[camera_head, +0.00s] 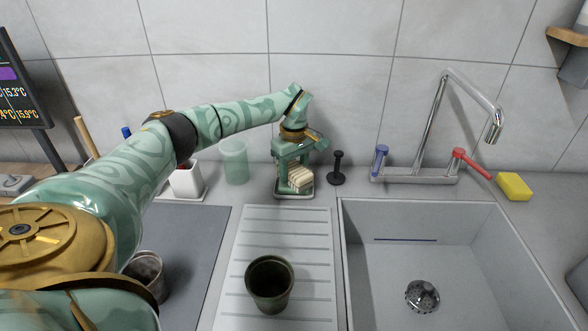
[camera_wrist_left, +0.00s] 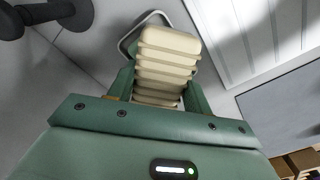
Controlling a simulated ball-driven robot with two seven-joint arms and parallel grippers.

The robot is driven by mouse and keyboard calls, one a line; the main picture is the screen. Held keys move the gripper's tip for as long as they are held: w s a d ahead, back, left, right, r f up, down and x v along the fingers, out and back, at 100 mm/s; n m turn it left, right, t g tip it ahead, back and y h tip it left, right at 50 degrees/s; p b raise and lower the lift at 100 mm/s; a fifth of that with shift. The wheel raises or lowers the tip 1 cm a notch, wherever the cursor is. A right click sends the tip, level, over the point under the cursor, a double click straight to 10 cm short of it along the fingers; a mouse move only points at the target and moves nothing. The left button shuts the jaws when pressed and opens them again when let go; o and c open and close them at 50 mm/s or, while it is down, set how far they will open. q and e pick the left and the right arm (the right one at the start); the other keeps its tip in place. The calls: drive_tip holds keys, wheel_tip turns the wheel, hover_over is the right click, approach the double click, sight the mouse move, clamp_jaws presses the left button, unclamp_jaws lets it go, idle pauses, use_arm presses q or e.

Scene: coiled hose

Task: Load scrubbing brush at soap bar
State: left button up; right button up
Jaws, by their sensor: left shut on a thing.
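My left gripper (camera_head: 293,172) reaches down over a small grey dish (camera_head: 293,195) behind the draining board. It is shut on a cream ribbed block (camera_head: 300,180), which I take to be the scrubbing brush with its rows of bristles. In the left wrist view the cream block (camera_wrist_left: 166,62) sits between the green fingers, over the dish with its rounded rim (camera_wrist_left: 124,44). I cannot tell whether it touches the dish. No separate soap bar can be made out; it may be hidden under the block. My right gripper is not in view.
A black knobbed stand (camera_head: 337,170) is close right of the gripper, a green cup (camera_head: 234,162) and white holder (camera_head: 187,181) left. A dark pot (camera_head: 270,284) stands on the draining board (camera_head: 248,232). Tap (camera_head: 421,178), sink (camera_head: 455,255) and yellow sponge (camera_head: 514,187) are right.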

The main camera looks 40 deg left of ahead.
sight(294, 167)
use_arm(q)
drive_tip(key=shift+f, duration=0.45)
idle(0.4)
drive_tip(key=shift+f, duration=0.1)
idle(1.4)
wheel_tip(294, 167, up, 7)
drive_tip(key=p, duration=0.6)
idle(0.3)
idle(0.5)
